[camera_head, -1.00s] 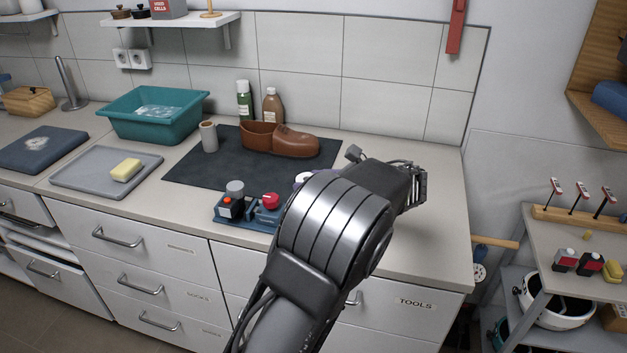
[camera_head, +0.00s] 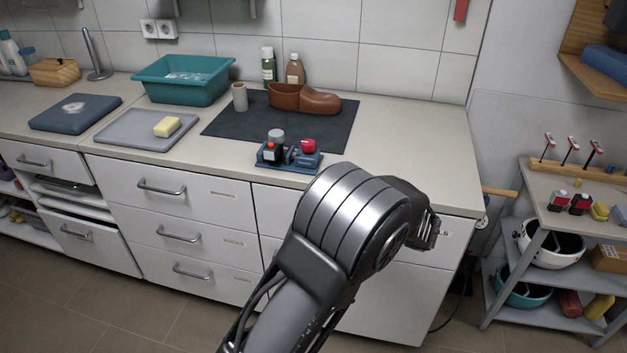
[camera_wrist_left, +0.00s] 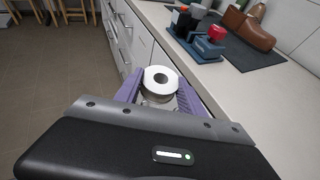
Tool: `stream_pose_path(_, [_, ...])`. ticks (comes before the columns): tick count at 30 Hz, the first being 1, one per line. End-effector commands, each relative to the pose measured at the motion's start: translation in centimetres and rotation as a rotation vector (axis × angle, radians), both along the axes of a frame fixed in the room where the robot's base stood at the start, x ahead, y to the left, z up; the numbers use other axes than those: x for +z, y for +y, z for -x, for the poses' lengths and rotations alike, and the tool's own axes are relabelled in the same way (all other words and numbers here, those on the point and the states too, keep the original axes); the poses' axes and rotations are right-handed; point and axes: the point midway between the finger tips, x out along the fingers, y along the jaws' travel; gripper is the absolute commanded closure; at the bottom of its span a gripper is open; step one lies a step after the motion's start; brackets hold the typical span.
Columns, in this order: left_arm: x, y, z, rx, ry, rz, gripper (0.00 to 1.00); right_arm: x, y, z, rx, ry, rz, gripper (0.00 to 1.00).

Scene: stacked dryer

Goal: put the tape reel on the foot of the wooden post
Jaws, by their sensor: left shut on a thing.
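The tape reel (camera_wrist_left: 149,79) is a white ring with a dark centre hole. In the left wrist view it sits between the purple fingers of my left gripper (camera_wrist_left: 160,95), which is shut on it. The held reel is beside the front edge of the counter, over the floor side. In the head view my own left arm hides the gripper and reel. No wooden post with a foot shows clearly in the views now. My right gripper is not in view.
The counter (camera_head: 400,150) carries a blue tool holder (camera_head: 290,163) near its front edge, a dark mat (camera_head: 235,125) with a brown shoe (camera_head: 318,103), a grey tray (camera_head: 120,130) and a teal basin (camera_head: 180,92). A grey shelf cart (camera_head: 555,205) stands at right. The floor in front is clear.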

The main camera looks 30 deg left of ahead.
Motion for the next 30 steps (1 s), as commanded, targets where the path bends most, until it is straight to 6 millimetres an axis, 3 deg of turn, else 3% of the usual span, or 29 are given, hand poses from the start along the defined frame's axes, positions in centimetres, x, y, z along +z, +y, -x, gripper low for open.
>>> stream_pose_path(5, [-3.9,-4.5,1.7,-0.122,0.005,-0.008,0.98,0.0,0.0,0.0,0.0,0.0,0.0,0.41])
stream_pose_path(12, [-9.5,-11.6,6.2,-0.358,0.012,0.004,0.98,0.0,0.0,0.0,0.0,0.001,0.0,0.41])
stream_pose_path(15, [-10.8,-13.5,7.7,-0.434,0.012,0.012,0.98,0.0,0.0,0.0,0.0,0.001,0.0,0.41])
stream_pose_path(19, [-11.5,-14.5,8.5,-0.476,0.01,0.019,0.98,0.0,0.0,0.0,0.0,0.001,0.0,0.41])
stream_pose_path(26, [-11.6,-14.6,8.6,-0.478,0.009,0.021,0.98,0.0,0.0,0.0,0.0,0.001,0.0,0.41])
stream_pose_path(30, [-11.6,-14.6,8.6,-0.477,0.009,0.02,0.98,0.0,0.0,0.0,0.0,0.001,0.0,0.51])
